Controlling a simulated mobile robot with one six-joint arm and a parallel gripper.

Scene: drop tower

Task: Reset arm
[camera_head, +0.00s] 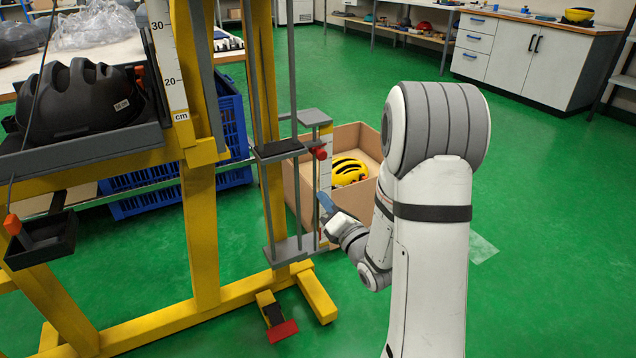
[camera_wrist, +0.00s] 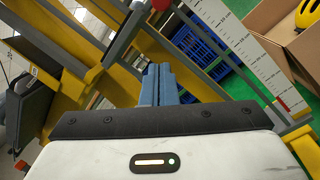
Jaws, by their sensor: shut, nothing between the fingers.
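My gripper (camera_head: 326,203) is in the middle of the head view, at the end of my white and grey arm. Its blue fingers are together with nothing between them. They point toward the yellow drop tower (camera_head: 203,230), close to its grey carriage and rods. In the wrist view the blue fingers (camera_wrist: 158,84) are side by side, with the yellow frame and grey parts of the tower behind them. I cannot tell whether the fingertips touch the tower.
A cardboard box (camera_head: 292,185) with a yellow helmet (camera_head: 348,171) stands behind my gripper. A black helmet (camera_head: 80,100) sits on the tower's grey tray at left. A blue crate (camera_head: 232,120) is behind the tower. Green floor at right is open.

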